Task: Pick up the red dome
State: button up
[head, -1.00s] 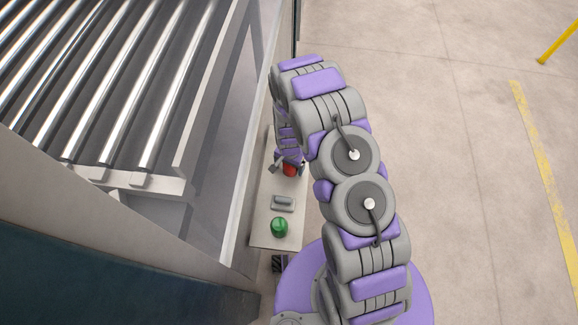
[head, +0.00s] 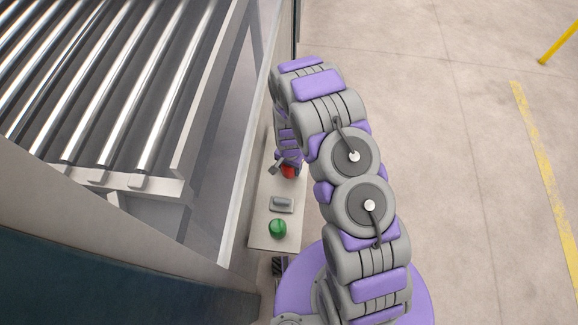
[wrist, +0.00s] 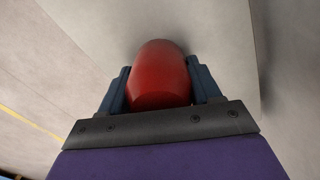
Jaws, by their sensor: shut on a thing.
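The red dome (wrist: 160,75) sits between the two dark blue fingers of my gripper (wrist: 158,88) in the wrist view, with a finger against each side. My gripper is shut on it. In the head view the red dome (head: 289,171) shows in part beside my gripper (head: 283,164), over the far part of a narrow pale table (head: 262,232). I cannot tell whether its base touches the table top.
A grey block-like part (head: 282,204) and a green dome (head: 278,228) stand on the near part of the table. A large machine with a roller conveyor (head: 90,80) is close on the left. Open floor (head: 440,120) lies to the right, with a yellow line and post.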

jog(key=shift+r, duration=0.55)
jog(key=r, duration=0.1)
jog(key=r+p, duration=0.1)
jog(key=s, duration=0.1)
jog(key=shift+d+r+p, duration=0.25)
jog(key=shift+r+p, duration=0.15)
jog(key=s+d+r+p, duration=0.1)
jog(key=s+d+p, duration=0.1)
jog(key=s+d, duration=0.7)
jog(key=s, duration=0.2)
jog(key=shift+s+d+p, duration=0.15)
jog(key=shift+s+p, duration=0.15)
jog(key=shift+p, duration=0.05)
